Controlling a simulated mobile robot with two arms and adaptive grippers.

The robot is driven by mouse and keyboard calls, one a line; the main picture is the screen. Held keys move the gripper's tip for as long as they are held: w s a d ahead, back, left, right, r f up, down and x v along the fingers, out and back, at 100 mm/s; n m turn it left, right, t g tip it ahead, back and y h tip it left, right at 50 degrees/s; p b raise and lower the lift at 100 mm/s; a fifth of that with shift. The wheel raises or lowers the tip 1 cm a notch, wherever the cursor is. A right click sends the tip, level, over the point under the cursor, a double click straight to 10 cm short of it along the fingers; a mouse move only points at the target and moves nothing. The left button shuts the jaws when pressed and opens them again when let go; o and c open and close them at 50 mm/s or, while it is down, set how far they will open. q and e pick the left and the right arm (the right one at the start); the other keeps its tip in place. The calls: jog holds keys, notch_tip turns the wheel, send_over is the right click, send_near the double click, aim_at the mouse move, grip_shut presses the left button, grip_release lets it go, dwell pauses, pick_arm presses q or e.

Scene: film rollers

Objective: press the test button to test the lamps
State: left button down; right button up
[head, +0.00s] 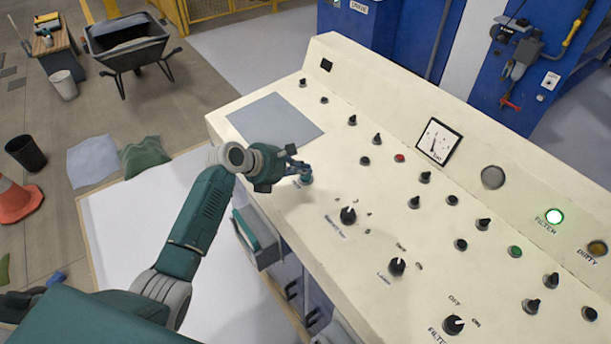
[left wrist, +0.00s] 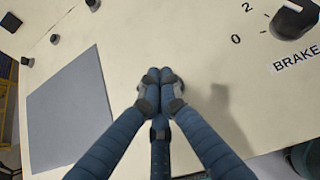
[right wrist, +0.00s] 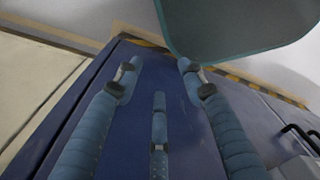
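The cream control panel (head: 390,190) carries the knobs, buttons and lamps. My left gripper (head: 305,175) is low over its near left part; in the left wrist view its fingertips (left wrist: 160,75) are together above the cream surface. A small dark label shows beside the fingers in the head view, too small to read. I cannot make out the test button; the fingers may hide it. The green FILTER lamp (head: 553,216) is lit, the amber DIRTY lamp (head: 597,248) looks dim, and a round lamp (head: 493,177) is grey. My right gripper (right wrist: 157,68) is open and empty.
A grey plate (head: 274,120) lies flat on the panel's left. Black knobs, such as the BRAKE knob (head: 348,215), stand up nearby. In the right wrist view, a teal-edged box (right wrist: 235,28) hangs close beyond the right fingers, above a blue surface (right wrist: 143,85).

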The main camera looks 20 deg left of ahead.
dwell(0.4)
pick_arm(q)
jog(key=shift+f+p, duration=0.35)
jog(key=shift+d+f, duration=0.1)
jog(key=shift+f, duration=0.45)
dwell(0.7)
jog(key=shift+r, duration=0.1)
jog(key=shift+r+p, duration=0.75)
jog(key=shift+p, duration=0.55)
jog(key=shift+r, duration=0.1)
